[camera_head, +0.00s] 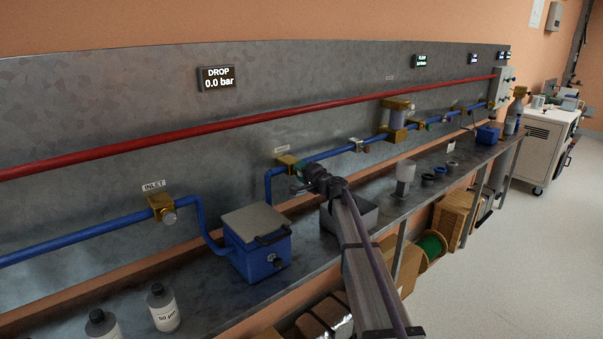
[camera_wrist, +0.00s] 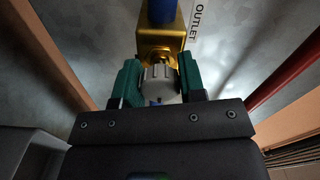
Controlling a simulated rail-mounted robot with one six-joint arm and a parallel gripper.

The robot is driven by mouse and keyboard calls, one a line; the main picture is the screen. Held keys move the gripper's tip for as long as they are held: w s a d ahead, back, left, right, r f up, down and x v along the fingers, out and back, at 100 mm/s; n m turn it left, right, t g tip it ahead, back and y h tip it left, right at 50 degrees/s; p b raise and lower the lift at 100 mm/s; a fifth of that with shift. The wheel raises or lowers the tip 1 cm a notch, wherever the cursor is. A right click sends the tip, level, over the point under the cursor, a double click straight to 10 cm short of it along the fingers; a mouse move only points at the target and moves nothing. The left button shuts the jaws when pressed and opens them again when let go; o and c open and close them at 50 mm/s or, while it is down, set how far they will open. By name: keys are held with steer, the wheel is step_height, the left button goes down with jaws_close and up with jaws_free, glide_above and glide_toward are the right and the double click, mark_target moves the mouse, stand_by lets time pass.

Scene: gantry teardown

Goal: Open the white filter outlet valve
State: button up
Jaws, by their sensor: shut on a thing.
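The outlet valve shows in the wrist view as a brass body (camera_wrist: 160,47) on a blue pipe, beside a label reading OUTLET (camera_wrist: 201,22). Its pale grey-white knob (camera_wrist: 160,82) sits between the green fingers of my gripper (camera_wrist: 160,84), which are shut on it from both sides. In the head view the brass outlet valve (camera_head: 288,162) is on the blue pipe right of the blue filter box (camera_head: 257,243). My gripper (camera_head: 300,180) reaches it there and hides the knob. How far the knob is turned cannot be told.
The brass inlet valve (camera_head: 162,207) is on the left pipe. A display (camera_head: 217,78) reads DROP 0.0 bar. A red pipe (camera_head: 250,123) runs above. Bottles (camera_head: 162,307) stand at the bench's front left. A grey tray (camera_head: 349,216) lies below my arm.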

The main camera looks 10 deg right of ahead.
steer(key=o, duration=0.9)
